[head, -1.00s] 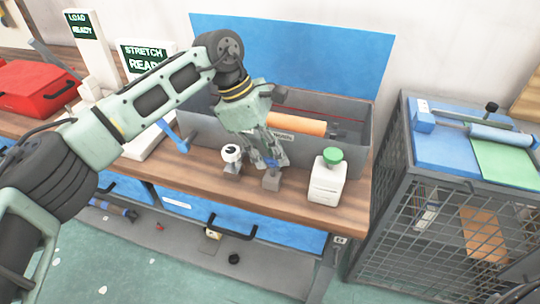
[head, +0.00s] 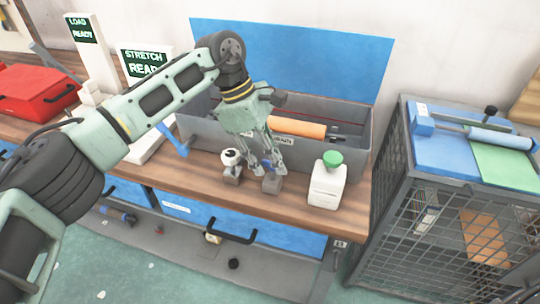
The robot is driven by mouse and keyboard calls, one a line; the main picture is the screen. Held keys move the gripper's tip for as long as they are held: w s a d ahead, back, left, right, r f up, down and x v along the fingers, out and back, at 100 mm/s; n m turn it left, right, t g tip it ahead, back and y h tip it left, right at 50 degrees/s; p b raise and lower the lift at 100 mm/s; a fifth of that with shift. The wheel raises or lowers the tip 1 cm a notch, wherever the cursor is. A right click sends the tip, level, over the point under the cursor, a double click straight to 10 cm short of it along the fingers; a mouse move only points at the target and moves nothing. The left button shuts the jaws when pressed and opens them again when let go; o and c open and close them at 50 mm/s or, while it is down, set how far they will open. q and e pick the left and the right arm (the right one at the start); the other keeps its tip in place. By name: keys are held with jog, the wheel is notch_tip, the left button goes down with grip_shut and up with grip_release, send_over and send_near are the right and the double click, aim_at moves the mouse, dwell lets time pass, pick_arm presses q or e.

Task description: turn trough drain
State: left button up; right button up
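The grey trough (head: 203,128) stands on the wooden bench, with an orange roller (head: 298,126) inside. In front of it sits a small grey drain block (head: 271,185) with a blue handle (head: 266,163) on top. My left gripper (head: 268,178) points down over this drain. Its fingers look apart, one on each side of the blue handle. Whether they touch the handle is hard to tell, as they partly cover it. My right gripper is not in view.
A small fitting with a white round top (head: 231,158) stands close left of the gripper. A white bottle with a green cap (head: 327,182) stands to the right. A blue lever (head: 171,138) is further left. A wire cage (head: 455,215) stands right of the bench.

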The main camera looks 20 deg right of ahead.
pick_arm(q)
jog(key=shift+w+r, duration=0.15)
jog(key=shift+r, duration=0.1)
jog(key=v, duration=1.1)
jog(key=shift+a+r, duration=0.15)
jog(key=shift+r, duration=0.05)
